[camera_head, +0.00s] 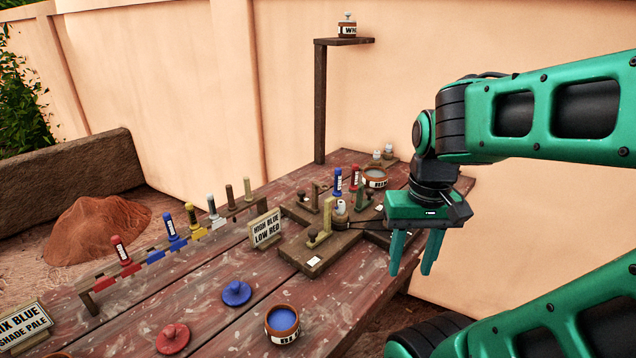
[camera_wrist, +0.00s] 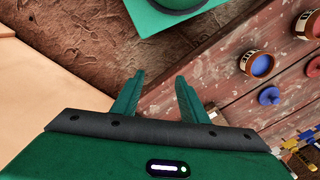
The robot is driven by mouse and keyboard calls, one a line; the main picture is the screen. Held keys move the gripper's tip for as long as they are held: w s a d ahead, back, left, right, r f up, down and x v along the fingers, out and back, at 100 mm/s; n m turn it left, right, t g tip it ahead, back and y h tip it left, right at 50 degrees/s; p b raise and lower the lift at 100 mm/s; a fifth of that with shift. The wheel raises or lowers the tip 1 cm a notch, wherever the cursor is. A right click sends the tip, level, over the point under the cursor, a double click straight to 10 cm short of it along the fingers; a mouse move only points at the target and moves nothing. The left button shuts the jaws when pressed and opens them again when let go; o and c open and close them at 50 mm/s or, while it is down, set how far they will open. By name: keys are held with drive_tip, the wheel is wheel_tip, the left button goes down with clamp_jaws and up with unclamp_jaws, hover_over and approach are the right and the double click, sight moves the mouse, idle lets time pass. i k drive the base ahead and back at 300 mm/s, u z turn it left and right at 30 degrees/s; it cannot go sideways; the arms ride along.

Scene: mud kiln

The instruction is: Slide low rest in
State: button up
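A low wooden stand with sliding pieces sits on the table. Its front arm (camera_head: 314,256) carries a dark knob, an upright post and a small white label at its end. Another knobbed piece with an upright (camera_head: 309,200) lies behind it, and a further arm reaches to the right, partly behind my gripper. I cannot tell which piece is the low rest. My gripper (camera_head: 411,270) is open and empty, pointing down beside the table's right edge, apart from the stand. Its spread fingers also show in the wrist view (camera_wrist: 160,80), with nothing between them.
A sign (camera_head: 265,228) reads "HIGH BLUE LOW RED". A blue pot (camera_head: 283,338), blue lid (camera_head: 236,293) and red lid (camera_head: 172,338) stand in front. A rack (camera_head: 128,288) holds coloured tools at left.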

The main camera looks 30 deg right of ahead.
sight(360, 205)
drive_tip(key=k, duration=1.3)
drive_tip(key=z, duration=0.65)
drive_tip(key=i, duration=1.55)
drive_tip(key=u, duration=0.45)
